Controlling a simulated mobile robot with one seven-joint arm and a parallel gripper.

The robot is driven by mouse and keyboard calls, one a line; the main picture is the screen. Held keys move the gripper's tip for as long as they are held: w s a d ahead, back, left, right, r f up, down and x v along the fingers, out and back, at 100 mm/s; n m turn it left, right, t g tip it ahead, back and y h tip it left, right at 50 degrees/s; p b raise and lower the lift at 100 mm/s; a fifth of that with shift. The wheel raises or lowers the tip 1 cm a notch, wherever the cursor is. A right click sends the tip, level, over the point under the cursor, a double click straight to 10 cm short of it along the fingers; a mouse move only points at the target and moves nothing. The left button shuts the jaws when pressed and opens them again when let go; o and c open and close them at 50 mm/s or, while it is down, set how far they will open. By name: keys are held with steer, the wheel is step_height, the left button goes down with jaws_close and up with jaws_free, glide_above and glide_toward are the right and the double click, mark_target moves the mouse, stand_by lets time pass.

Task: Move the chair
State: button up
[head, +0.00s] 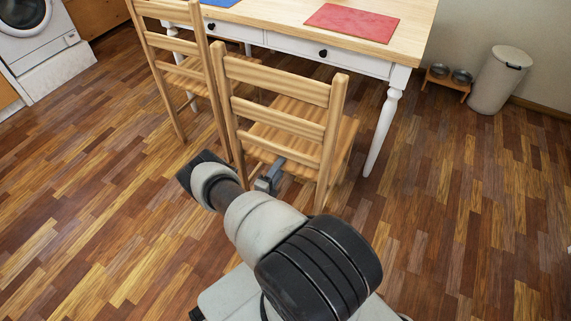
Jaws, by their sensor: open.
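A wooden ladder-back chair (281,88) stands upright in front of me at the table, its back toward me and its seat partly under the table edge. A second similar wooden chair (172,45) stands beside it on the left. My gripper (268,184) is open, low behind the nearer chair's back, close to its lower part. I cannot tell whether it touches the chair. My arm hides part of the floor and the gripper's near side.
The table (355,65) has a wooden top, white legs, and a red mat (352,22) and a blue mat (219,3). A bin (500,80) and a bowl stand (447,82) are at the right wall. A washing machine (32,36) is at upper left. Floor at left and right is clear.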

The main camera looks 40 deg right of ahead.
steer(key=shift+w+d, duration=0.25)
steer(key=shift+d, duration=0.2)
jaws_close()
stand_by(1.1)
